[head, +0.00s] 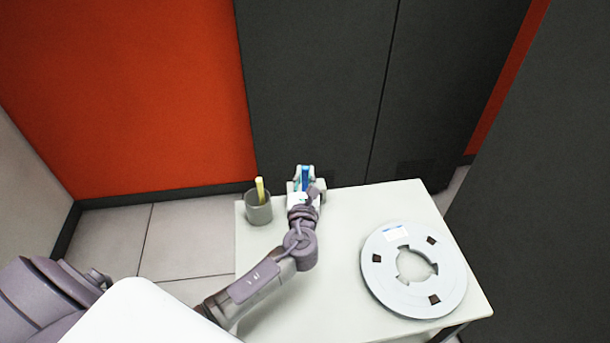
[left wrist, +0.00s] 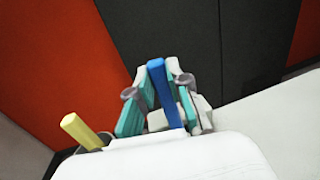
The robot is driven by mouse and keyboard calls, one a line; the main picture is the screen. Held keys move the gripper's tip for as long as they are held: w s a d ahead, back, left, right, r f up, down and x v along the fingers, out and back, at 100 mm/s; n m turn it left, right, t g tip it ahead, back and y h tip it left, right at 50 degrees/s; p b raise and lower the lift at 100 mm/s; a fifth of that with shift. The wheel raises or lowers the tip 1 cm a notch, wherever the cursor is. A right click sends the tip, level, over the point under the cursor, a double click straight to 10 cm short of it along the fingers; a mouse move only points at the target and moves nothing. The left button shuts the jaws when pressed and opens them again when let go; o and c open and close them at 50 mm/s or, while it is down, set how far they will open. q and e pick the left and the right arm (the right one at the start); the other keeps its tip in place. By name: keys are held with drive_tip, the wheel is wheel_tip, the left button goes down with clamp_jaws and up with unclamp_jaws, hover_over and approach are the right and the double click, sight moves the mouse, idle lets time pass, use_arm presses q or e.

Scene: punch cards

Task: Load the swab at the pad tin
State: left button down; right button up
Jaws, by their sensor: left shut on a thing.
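My left gripper (head: 305,177) is over the far edge of the white table, beside the grey cup. It is shut on a blue stick, likely the swab (head: 305,173), which stands roughly upright between its fingers. In the left wrist view the blue stick (left wrist: 161,88) rises between the teal finger pads of the gripper (left wrist: 152,95). The stick's lower end is hidden, so I cannot tell what it touches. I cannot clearly make out a pad tin; my gripper and wrist may cover it. My right gripper is not in view.
A grey cup (head: 258,212) with a yellow stick (head: 260,188) stands at the far left corner of the white table (head: 335,260). A large pale reel (head: 378,282) lies at the right. The table's middle is clear. Dark panels (head: 315,80) rise behind.

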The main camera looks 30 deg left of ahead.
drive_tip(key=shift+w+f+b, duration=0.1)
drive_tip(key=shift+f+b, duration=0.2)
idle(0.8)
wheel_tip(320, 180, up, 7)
drive_tip(key=p, duration=0.7)
idle(0.8)
